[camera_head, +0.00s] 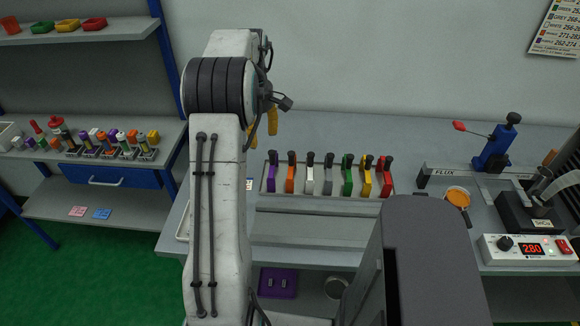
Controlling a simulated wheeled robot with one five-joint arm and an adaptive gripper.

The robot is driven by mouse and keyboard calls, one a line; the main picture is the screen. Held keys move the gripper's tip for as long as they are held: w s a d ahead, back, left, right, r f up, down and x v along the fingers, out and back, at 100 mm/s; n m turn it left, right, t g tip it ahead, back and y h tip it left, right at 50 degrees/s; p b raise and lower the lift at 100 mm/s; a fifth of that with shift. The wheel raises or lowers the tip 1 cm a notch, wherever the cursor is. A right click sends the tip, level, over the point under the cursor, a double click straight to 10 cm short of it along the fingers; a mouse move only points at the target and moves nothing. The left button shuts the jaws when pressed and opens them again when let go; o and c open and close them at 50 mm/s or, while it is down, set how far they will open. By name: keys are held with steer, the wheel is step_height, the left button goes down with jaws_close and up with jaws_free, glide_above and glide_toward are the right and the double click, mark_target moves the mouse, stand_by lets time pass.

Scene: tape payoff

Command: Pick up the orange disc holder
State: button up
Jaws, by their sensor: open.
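The orange disc holder (290,179) stands upright in a row of coloured holders with black tops, second from the left, between a purple one (271,178) and a white one (309,180). They sit in a shallow rack on the grey bench. My gripper (263,127) is partly hidden behind my arm. Its yellow fingers show just right of the arm, up and left of the orange holder in the picture. It is open and appears apart from the holders.
Grey, green, yellow and red holders continue the row to the right. A flux strip (470,181), an orange round tin (458,197), a blue stand (493,152) and a controller reading 280 (528,249) occupy the bench's right. Shelves (142,187) with bottles stand left. The bench behind the rack looks clear.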

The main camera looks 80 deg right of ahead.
mark_target(291, 153)
steer(key=s+d+f, duration=0.1)
steer(key=s, duration=0.1)
steer(key=s+f, duration=0.1)
steer(key=s, duration=0.2)
steer(key=s+d+f, duration=0.1)
steer(key=s, duration=0.2)
steer(key=shift+d+f, duration=0.35)
steer(key=shift+f, duration=0.05)
steer(key=f, duration=0.4)
steer(key=shift+s+a+f+p, duration=0.2)
steer(key=shift+f+p, duration=0.2)
steer(key=shift+f, duration=0.75)
steer(key=shift+o, duration=0.3)
jaws_close()
